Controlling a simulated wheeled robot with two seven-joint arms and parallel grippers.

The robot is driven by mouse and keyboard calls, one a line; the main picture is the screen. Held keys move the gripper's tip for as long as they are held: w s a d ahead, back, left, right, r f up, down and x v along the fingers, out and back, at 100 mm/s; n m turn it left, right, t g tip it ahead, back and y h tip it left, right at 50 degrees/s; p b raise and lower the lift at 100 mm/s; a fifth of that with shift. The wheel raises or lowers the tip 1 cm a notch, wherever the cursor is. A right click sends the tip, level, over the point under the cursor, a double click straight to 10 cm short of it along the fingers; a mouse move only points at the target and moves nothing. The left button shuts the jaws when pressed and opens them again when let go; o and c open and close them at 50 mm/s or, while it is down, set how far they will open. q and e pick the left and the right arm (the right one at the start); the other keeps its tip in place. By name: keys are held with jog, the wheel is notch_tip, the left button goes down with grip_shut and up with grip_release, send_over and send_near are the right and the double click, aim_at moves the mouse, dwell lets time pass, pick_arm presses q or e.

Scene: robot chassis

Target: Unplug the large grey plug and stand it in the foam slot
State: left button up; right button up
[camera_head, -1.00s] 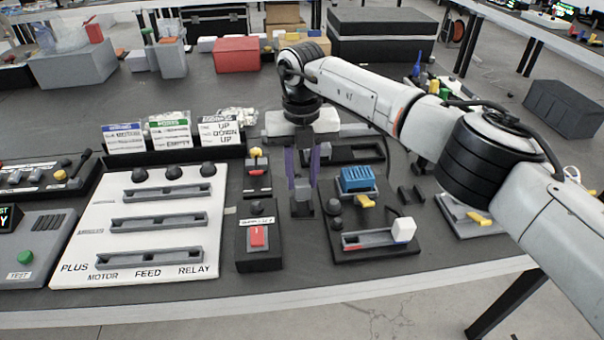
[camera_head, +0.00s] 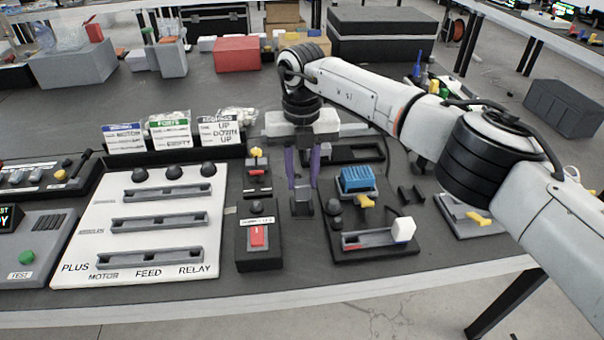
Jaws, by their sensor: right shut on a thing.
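My right gripper (camera_head: 302,182) hangs pointing down right of the middle of the table, its purple fingers shut on a small grey piece (camera_head: 302,195). That piece looks like the large grey plug. Its lower end is dark and close to the table top; I cannot tell whether it touches anything below. A dark, tray-like block with a recess (camera_head: 356,153) lies behind and right of the gripper. It may be the foam, but I cannot tell. My left gripper is not in view.
A white panel (camera_head: 215,255) with grey rails and black knobs lies left. A red switch box (camera_head: 258,262) stands front left of the gripper. A black board (camera_head: 375,253) with a grey rail and white block, and a blue ribbed block (camera_head: 357,179), lie right. Label cards (camera_head: 170,130) stand behind.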

aim_at(302, 182)
jog(key=shift+f+b, duration=0.85)
jog(key=shift+f, duration=0.6)
jog(key=o, duration=1.1)
jog(key=shift+r, duration=0.1)
notch_tip(302, 182, up, 10)
jog(key=shift+r, duration=0.15)
